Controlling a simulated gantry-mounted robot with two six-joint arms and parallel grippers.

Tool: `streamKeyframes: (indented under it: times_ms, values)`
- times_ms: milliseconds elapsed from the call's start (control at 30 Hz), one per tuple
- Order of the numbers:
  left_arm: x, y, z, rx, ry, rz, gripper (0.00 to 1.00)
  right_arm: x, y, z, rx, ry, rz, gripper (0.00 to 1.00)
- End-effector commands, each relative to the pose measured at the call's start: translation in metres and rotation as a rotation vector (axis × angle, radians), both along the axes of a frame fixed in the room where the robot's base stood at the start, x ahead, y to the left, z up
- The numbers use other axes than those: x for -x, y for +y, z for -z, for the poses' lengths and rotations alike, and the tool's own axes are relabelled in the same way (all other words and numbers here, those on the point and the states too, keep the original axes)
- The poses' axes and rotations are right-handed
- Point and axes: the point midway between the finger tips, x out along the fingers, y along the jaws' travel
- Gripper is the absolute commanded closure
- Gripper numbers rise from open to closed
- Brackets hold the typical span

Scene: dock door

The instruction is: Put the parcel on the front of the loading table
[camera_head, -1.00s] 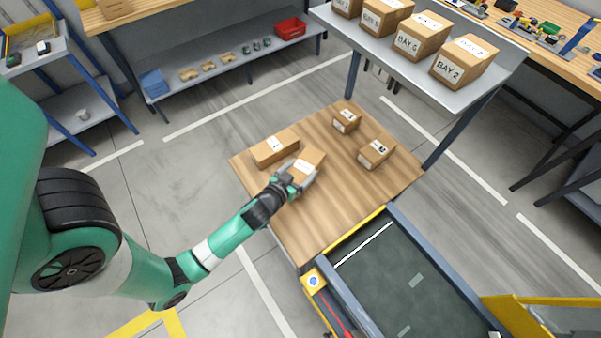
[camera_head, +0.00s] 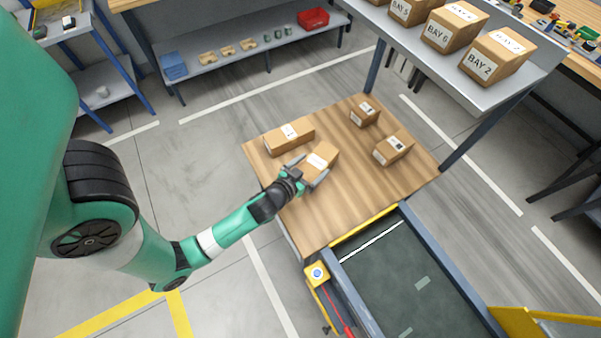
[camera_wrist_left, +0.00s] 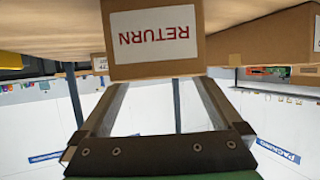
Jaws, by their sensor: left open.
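A brown parcel (camera_head: 319,161) with a white label lies on the wooden table (camera_head: 345,205), left of its middle. My left gripper (camera_head: 310,173) is open at the near side of this parcel, its fingers pointing at it. In the left wrist view the parcel (camera_wrist_left: 155,71) carries a "RETURN" label, seen upside down, just beyond the fingertips (camera_wrist_left: 162,85). Whether the fingers touch it I cannot tell. Three other cartons stand on the table: one at the left (camera_head: 289,136), one at the back (camera_head: 364,113) and one at the right (camera_head: 393,148). My right gripper is not in view.
A conveyor (camera_head: 405,280) with a yellow edge adjoins the table's near right side. A grey shelf (camera_head: 455,75) with several BAY-labelled boxes stands behind at the right. The table's near part is clear.

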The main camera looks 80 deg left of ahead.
Motion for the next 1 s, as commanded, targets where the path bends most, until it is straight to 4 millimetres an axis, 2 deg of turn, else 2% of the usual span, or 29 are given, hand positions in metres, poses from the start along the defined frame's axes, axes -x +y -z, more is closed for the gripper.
streamKeyframes:
  times_ms: [300, 433, 600, 900, 1000]
  values:
    - [0.055, -0.046, -0.029, 0.000, 0.002, 0.005, 0.00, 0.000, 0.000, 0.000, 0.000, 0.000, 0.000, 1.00]
    - [0.069, -0.058, -0.035, 0.000, 0.003, 0.004, 0.00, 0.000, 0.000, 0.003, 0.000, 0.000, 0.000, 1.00]
    - [0.075, -0.061, -0.040, 0.000, 0.000, -0.001, 0.00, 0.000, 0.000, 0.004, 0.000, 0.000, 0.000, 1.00]
    - [0.074, -0.061, -0.040, 0.000, -0.002, -0.002, 0.00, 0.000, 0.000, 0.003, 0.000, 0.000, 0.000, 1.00]
    - [0.064, -0.061, -0.048, -0.002, -0.023, 0.006, 0.00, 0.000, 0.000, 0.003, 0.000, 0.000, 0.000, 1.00]
